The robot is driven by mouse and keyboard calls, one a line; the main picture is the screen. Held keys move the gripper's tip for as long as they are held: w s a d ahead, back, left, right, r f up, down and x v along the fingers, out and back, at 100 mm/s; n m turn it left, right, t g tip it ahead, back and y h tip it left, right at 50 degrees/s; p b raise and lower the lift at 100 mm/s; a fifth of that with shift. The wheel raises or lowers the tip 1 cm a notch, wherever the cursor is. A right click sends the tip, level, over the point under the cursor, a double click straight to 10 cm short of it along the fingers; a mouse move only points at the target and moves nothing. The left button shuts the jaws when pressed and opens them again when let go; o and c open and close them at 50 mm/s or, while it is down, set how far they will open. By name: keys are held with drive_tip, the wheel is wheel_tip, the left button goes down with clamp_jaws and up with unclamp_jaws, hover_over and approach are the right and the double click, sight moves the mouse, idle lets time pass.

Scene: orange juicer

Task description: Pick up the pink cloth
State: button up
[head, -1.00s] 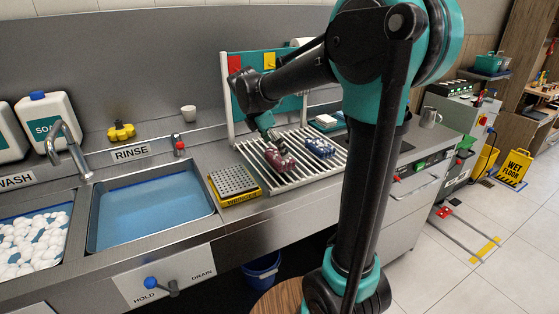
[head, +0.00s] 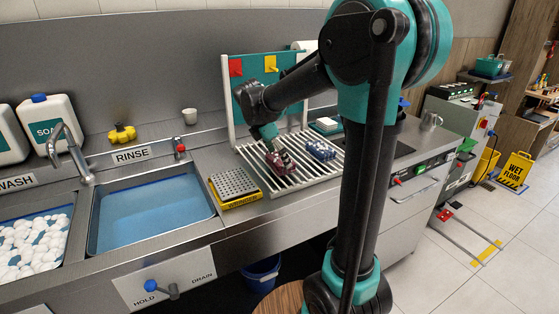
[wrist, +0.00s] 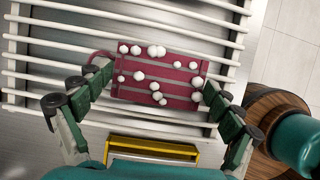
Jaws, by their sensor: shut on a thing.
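The pink cloth (head: 284,165) is a dark pink bundle at the slatted drying rack in the head view. In the wrist view the cloth (wrist: 180,70) is a flat striped rectangle with several white foam blobs on it, in front of the rack bars. My gripper (wrist: 155,80) has a green-padded finger at each side of the cloth, closed against its left and right edges. In the head view my gripper (head: 272,145) comes down onto the cloth from above. Whether the cloth touches the bars is unclear.
A blue bundle (head: 320,149) lies on the rack (head: 300,180) just right of the cloth. A yellow perforated block (head: 235,187) stands left of the rack. The water-filled rinse sink (head: 150,212) is further left. A board with red and yellow hooks (head: 271,64) rises behind.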

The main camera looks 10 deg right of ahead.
sight(279, 159)
drive_tip(key=shift+r, duration=0.1)
wheel_tip(279, 159, up, 20)
idle(0.5)
